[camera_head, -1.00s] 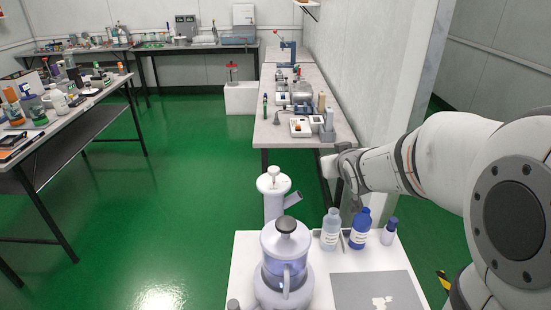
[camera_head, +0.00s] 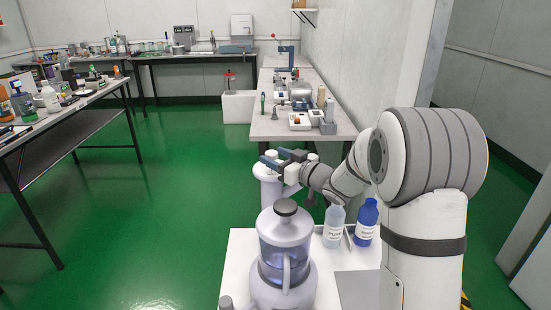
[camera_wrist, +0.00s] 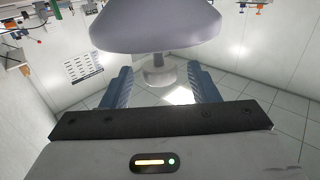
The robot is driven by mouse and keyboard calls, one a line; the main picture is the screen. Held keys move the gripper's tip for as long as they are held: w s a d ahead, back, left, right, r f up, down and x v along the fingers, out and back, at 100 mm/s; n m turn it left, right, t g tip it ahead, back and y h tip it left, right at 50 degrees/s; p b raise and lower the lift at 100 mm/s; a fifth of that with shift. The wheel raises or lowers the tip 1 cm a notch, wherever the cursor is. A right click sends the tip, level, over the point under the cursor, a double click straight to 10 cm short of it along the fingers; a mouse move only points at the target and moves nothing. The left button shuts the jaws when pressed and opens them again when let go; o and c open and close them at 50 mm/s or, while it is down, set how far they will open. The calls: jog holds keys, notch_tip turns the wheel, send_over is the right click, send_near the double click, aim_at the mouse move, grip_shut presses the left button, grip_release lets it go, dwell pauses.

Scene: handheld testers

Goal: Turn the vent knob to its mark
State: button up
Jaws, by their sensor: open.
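A white canister (camera_head: 270,190) with a side spout stands behind the clear-walled jug. Its small white vent knob (camera_head: 271,154) is on top and partly covered by my gripper. In the wrist view the pale knob (camera_wrist: 158,76) shows between my two blue fingers, with a large grey-lavender rounded body (camera_wrist: 155,30) beside it that looks like the canister's top. My gripper (camera_head: 277,157) is open at knob height. It also shows in the wrist view (camera_wrist: 159,72), with a gap on each side of the knob. No mark on the knob can be made out.
The jug (camera_head: 286,235) with a dark lid knob stands in front on the white table (camera_head: 238,270). A pale bottle (camera_head: 333,226) and a blue bottle (camera_head: 365,222) stand right of it, below my arm. Benches with small equipment line the left, back and right; green floor lies open between.

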jog(key=shift+x, duration=1.1)
